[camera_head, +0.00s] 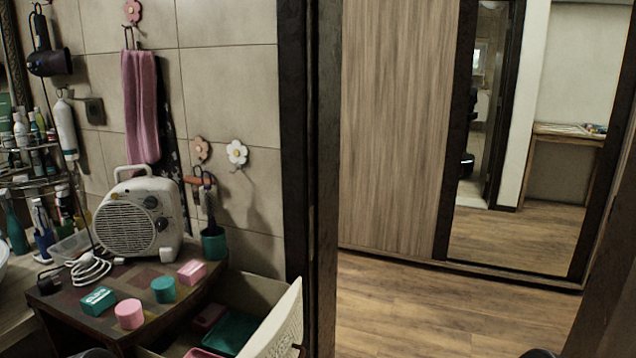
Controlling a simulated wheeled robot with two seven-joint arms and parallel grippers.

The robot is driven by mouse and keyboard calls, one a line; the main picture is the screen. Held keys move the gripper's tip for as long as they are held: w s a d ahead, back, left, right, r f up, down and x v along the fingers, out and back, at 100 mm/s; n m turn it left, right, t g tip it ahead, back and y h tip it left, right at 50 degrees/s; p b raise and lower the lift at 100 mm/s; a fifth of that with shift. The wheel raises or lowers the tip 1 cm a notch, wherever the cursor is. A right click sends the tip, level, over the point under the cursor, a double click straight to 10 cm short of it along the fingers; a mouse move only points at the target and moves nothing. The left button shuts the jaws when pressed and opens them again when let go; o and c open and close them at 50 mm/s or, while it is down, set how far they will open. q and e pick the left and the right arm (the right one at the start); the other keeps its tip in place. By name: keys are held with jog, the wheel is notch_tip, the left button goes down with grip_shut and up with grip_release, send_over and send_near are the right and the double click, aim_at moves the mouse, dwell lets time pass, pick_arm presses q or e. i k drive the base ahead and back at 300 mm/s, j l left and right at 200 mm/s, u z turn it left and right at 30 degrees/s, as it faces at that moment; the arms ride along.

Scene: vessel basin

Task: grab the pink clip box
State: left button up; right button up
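A small pink box (192,271) with pale marking on its top sits on the right side of the small dark cabinet top (75,312). A pink round container (129,314) stands nearer the front edge. The rectangular pink one looks most like the clip box, but its label is too small to read. Nothing touches either one. Neither gripper can be made out.
A teal box (98,301) and teal round container (164,289) stand near the pink items. A white fan heater (139,215) and its coiled cord (90,268) are behind. An open drawer (276,322) holds pink and teal items. A dark door frame (322,180) stands right.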

aim_at(192, 273)
jog(key=u, duration=0.75)
jog(key=i, duration=0.65)
